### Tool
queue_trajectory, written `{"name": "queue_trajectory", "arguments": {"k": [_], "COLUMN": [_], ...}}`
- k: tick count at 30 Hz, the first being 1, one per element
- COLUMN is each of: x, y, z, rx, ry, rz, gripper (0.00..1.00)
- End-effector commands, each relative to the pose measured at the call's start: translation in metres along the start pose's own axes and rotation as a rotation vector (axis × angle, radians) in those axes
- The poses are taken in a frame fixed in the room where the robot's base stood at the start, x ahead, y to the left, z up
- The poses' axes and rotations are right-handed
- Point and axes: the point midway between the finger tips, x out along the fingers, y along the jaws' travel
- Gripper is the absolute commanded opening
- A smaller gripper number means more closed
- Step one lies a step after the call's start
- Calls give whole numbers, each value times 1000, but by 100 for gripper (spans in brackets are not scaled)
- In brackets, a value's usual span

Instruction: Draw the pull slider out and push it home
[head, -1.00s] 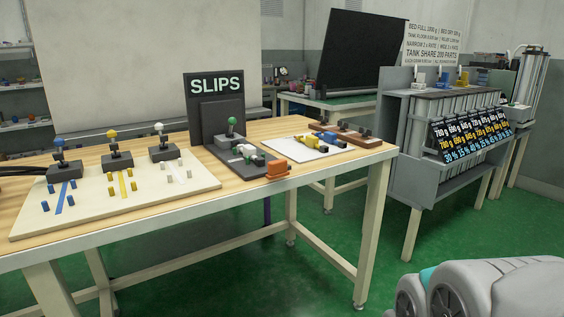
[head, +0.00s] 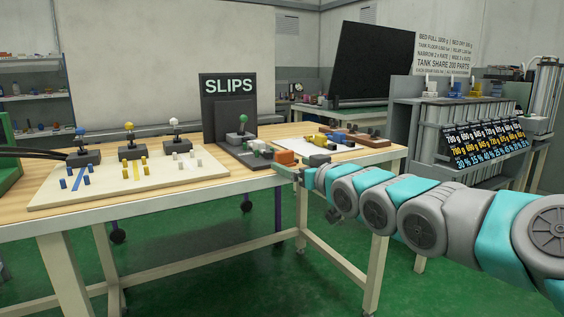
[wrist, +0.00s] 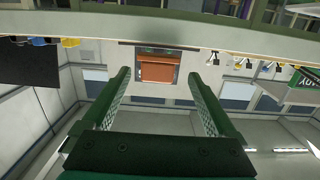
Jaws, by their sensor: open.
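An orange block (head: 286,157), which looks like the pull slider's handle, sits at the front edge of the wooden table, beside the dark SLIPS stand (head: 229,117). My gripper (head: 284,169) is at the table's front edge, close to this block. In the wrist view, my gripper (wrist: 158,73) is open and empty, its two green fingers apart. The orange block (wrist: 156,68) shows between the fingertips, apart from both fingers. I cannot tell how far the slider is drawn out.
A pale board (head: 130,177) with blue, yellow and white knobs and pegs lies on the table's left. A white sheet (head: 318,149) with small coloured parts lies right of the stand. A grey rack (head: 425,115) with number cards stands at right. The table's front edge is near my gripper.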

Motion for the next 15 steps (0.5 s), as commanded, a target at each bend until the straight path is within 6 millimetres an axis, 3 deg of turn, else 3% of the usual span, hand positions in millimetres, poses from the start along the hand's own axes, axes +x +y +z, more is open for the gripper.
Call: {"name": "queue_trajectory", "arguments": {"k": [8, 15], "x": [18, 52], "y": [4, 3], "z": [-15, -16], "rx": [-2, -2], "ry": [76, 72], "rz": [-11, -12], "gripper": [92, 92]}}
